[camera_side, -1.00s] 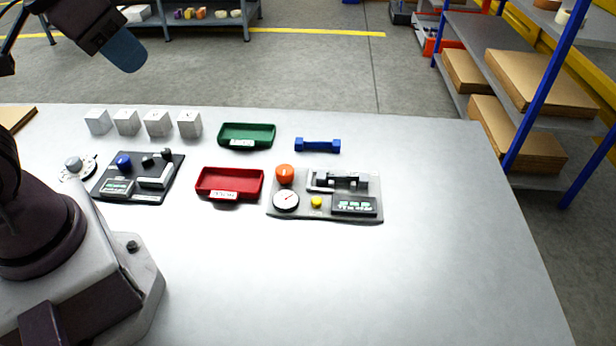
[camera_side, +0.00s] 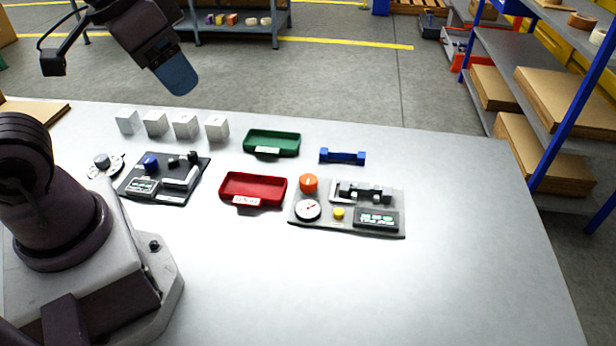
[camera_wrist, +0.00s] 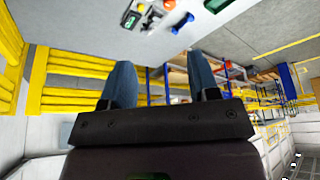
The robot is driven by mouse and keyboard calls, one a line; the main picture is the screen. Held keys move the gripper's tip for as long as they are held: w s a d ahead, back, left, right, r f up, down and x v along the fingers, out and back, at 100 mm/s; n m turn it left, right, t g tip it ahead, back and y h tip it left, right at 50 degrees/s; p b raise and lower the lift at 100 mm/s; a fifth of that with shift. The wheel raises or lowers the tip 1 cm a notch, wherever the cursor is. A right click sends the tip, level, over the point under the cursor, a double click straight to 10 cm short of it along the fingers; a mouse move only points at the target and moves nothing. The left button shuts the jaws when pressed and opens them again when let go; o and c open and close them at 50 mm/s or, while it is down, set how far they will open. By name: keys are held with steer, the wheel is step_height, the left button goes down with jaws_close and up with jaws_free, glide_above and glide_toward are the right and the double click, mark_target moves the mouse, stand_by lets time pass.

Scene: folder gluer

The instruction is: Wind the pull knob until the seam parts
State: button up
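An orange knob (camera_side: 308,183), which I take for the pull knob, stands at the back left corner of a grey panel (camera_side: 296,220). The panel also bears a round dial (camera_side: 307,209), a yellow button (camera_side: 338,213), a dark clamp-like fixture (camera_side: 362,192) and a lit display (camera_side: 376,219). Whether a seam sits in the fixture is too small to tell. My gripper (camera_side: 178,75) is high up beyond the table's far edge, far from the knob. In the wrist view its two blue fingers (camera_wrist: 162,82) are spread with nothing between them.
A red tray (camera_side: 270,203), a green tray (camera_side: 290,150) and a blue bar (camera_side: 342,156) lie near the panel. A black panel with a blue knob (camera_side: 150,162) and several pale cubes (camera_side: 185,126) are farther left. The table's front right is clear.

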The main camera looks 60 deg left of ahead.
steer(key=shift+o, duration=0.7)
steer(key=w+f+n+g, duration=0.4)
steer(key=w+f, duration=0.3)
steer(key=w, duration=0.3)
steer(key=shift+a+f, duration=0.15)
steer(key=shift+f, duration=0.25)
steer(key=n, duration=1.4)
glide_toward(309, 179)
steer(key=shift+g, duration=0.3)
steer(key=f, duration=0.9)
steer(key=shift+w+f, duration=0.25)
steer(key=shift+f, duration=0.15)
steer(key=c, duration=0.9)
